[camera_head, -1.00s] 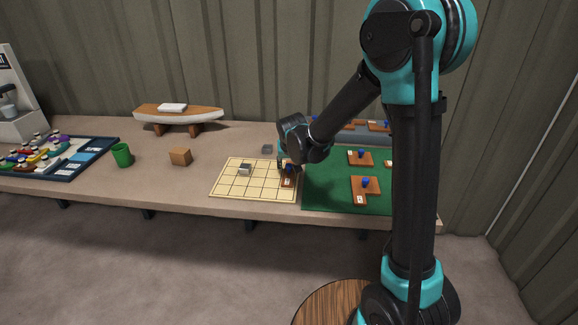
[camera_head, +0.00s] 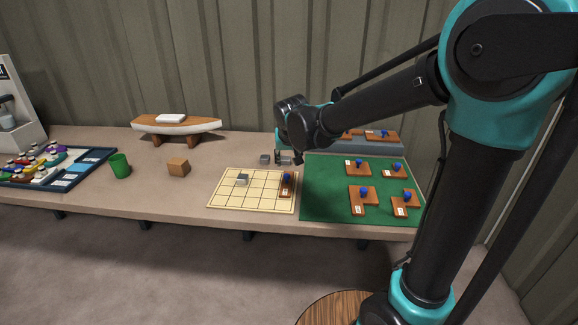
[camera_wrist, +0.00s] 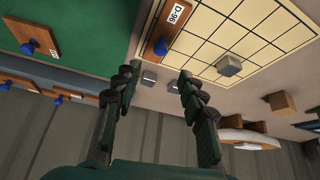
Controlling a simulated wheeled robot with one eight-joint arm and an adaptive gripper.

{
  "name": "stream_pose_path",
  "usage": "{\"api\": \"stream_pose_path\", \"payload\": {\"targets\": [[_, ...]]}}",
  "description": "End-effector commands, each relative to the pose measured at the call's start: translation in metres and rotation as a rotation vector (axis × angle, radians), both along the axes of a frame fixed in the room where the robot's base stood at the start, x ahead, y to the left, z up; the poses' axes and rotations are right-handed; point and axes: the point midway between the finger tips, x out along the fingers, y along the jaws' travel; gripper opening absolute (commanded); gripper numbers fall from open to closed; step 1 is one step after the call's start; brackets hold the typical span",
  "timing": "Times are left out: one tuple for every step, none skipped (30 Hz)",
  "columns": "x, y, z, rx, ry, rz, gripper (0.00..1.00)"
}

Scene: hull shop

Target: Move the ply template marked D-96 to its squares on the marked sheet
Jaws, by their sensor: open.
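The ply template marked D-96 (camera_head: 285,191) is a narrow brown strip with a blue knob. It lies flat along the right-hand column of the marked sheet (camera_head: 226,204); its label is readable in the wrist view (camera_wrist: 168,32). My gripper (camera_head: 283,158) is open and empty, above the bench behind the template and apart from it. Its two fingers (camera_wrist: 156,78) are spread in the wrist view. Whether the template's edges match the squares exactly is too small to tell.
A grey block (camera_head: 242,179) sits on the sheet's left part. Small grey blocks (camera_head: 265,159) lie behind the sheet. The green mat (camera_head: 325,190) at right holds several other ply templates (camera_head: 357,168). A wooden cube (camera_head: 178,168), green cup (camera_head: 120,166) and model hull (camera_head: 177,127) stand left.

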Motion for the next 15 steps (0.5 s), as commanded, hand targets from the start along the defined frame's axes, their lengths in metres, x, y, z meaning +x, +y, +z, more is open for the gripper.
{"api": "stream_pose_path", "payload": {"targets": [[-0.001, 0.0, 0.002, 0.0, 0.0, 0.0, 0.41], [-0.002, 0.0, 0.003, 0.0, 0.0, 0.0, 0.41], [-0.002, 0.0, 0.003, 0.0, 0.0, 0.0, 0.41], [-0.002, 0.0, 0.004, 0.0, 0.0, 0.0, 0.41], [-0.002, -0.001, 0.004, 0.0, 0.0, 0.0, 0.41], [-0.003, -0.004, 0.003, -0.001, 0.002, -0.003, 0.41], [-0.005, -0.009, 0.002, -0.002, 0.004, -0.006, 0.41], [-0.007, -0.016, 0.0, -0.002, 0.007, -0.01, 0.41], [-0.011, -0.029, -0.004, -0.005, 0.012, -0.018, 0.41], [-0.016, -0.042, -0.008, -0.007, 0.018, -0.027, 0.41], [-0.022, -0.057, -0.012, -0.011, 0.025, -0.034, 0.41], [-0.032, -0.079, -0.02, -0.014, 0.035, -0.048, 0.41], [-0.041, -0.096, -0.026, -0.015, 0.044, -0.058, 0.41], [-0.052, -0.114, -0.033, -0.019, 0.053, -0.068, 0.41], [-0.068, -0.137, -0.042, -0.019, 0.066, -0.081, 0.41]]}}
